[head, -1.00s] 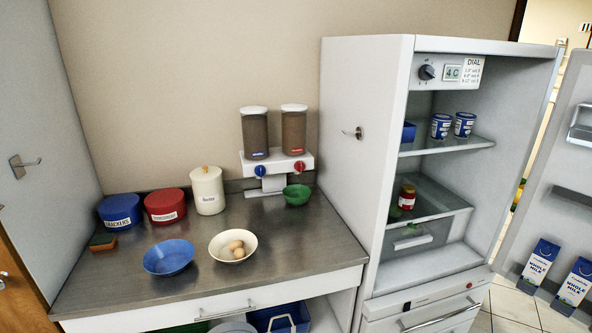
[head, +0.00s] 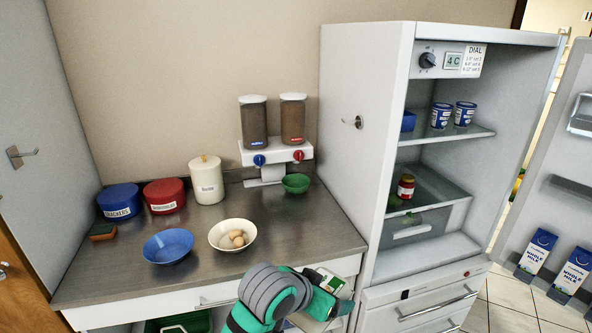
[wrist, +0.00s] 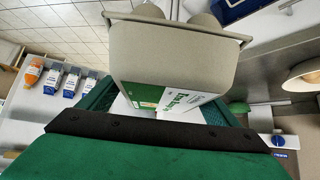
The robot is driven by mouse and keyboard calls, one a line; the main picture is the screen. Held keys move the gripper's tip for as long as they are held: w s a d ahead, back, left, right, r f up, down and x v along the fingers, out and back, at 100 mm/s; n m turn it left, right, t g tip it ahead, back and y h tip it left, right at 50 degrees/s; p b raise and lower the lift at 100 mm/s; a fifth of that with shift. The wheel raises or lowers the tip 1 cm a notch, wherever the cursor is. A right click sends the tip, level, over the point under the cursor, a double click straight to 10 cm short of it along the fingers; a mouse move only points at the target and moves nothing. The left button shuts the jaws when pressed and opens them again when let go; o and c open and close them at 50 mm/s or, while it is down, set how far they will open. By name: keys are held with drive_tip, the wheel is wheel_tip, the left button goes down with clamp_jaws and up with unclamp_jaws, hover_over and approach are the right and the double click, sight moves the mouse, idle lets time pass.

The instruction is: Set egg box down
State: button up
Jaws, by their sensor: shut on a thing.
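The egg box (wrist: 180,58) is a grey carton with a white and green label, seen close up in the wrist view. My gripper (wrist: 160,100) is shut on it, with a green finger on each side. In the head view the egg box (head: 335,283) shows only in part behind my gripper (head: 322,298), in front of the right end of the counter. The steel counter (head: 205,262) has a bare strip along its front and right. I cannot tell from the views whether the box touches anything below.
On the counter stand a cream bowl (head: 219,240) with eggs, a blue bowl (head: 168,247), a green bowl (head: 296,184), canisters and a two-jar dispenser (head: 274,150). The fridge (head: 362,150) stands open at right, with free room on its shelves (head: 428,190).

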drive_tip(key=w+a+f+n+t+y, duration=0.1)
drive_tip(key=w+a+f+n+y, duration=0.15)
drive_tip(key=f, duration=0.55)
drive_tip(key=w+a+f+n+t+y, duration=0.1)
drive_tip(key=w+a+f+n, duration=0.15)
drive_tip(key=f, duration=0.55)
drive_tip(key=s+a+f+n+y, duration=0.1)
drive_tip(key=s+f, duration=0.5)
drive_tip(key=f, duration=0.6)
drive_tip(key=s+a+f+n+y, duration=0.1)
drive_tip(key=s+f, duration=0.5)
drive_tip(key=f, duration=0.6)
drive_tip(key=shift+a+f+n, duration=0.15)
drive_tip(key=shift+f+n, duration=0.25)
drive_tip(key=shift+n, duration=0.1)
drive_tip(key=shift+w, duration=0.1)
